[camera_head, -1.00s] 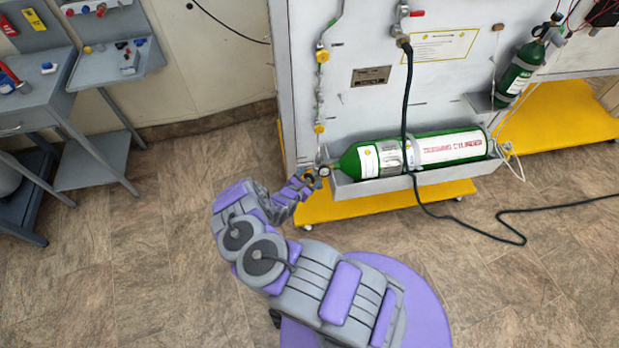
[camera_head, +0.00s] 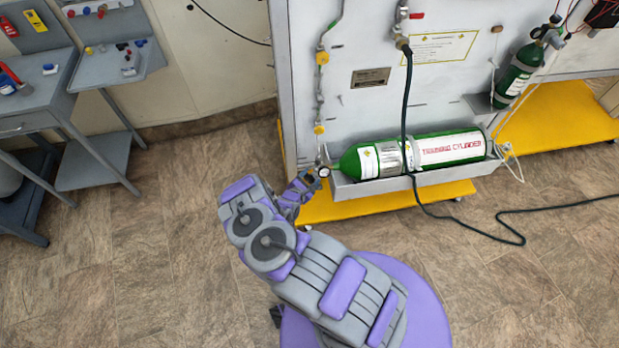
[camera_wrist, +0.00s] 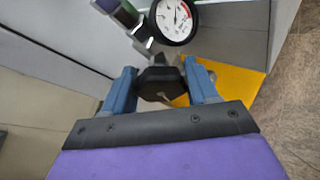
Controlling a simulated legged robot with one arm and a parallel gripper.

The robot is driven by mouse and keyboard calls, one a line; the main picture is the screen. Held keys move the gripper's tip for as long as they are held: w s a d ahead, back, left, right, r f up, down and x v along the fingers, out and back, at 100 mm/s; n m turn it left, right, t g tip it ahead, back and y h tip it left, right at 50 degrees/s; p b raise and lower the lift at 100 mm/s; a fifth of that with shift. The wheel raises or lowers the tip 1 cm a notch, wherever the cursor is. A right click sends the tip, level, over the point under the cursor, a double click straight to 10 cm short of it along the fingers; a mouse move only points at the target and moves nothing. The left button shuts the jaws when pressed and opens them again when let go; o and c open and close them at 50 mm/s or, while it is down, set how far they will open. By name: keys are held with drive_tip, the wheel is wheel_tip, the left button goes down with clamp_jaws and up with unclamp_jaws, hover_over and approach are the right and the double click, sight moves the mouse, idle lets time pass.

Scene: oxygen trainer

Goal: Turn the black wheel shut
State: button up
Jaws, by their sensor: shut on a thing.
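The black wheel (camera_wrist: 161,84) sits between the two blue fingers of my gripper (camera_wrist: 162,88) in the wrist view. The fingers are shut on it from both sides. A round white gauge (camera_wrist: 174,20) with a red mark stands just beyond the wheel. In the head view my gripper (camera_head: 308,179) is at the left end of the green cylinder (camera_head: 420,153), close to the gauge (camera_head: 324,172). The wheel is too small and covered to make out there.
The cylinder lies in a grey tray (camera_head: 400,182) on the panel (camera_head: 375,110), above a yellow base (camera_head: 385,202). A dark hose (camera_head: 409,110) hangs over the cylinder and runs along the floor. A grey workbench (camera_head: 40,95) stands at the left. The floor between is clear.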

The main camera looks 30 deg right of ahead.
drive_tip(key=shift+d+f+m+t, duration=0.1)
drive_tip(key=shift+m+t, duration=0.6)
drive_tip(key=shift+m, duration=0.4)
drive_tip(key=shift+m+t+b, duration=0.3)
drive_tip(key=shift+m+t, duration=0.2)
drive_tip(key=shift+m, duration=0.4)
drive_tip(key=shift+y, duration=0.3)
drive_tip(key=o, duration=1)
drive_tip(key=shift+c, duration=0.2)
drive_tip(key=p+v, duration=0.2)
drive_tip(key=v, duration=1.5)
drive_tip(key=shift+s+a+f, duration=0.2)
drive_tip(key=shift+s, duration=0.05)
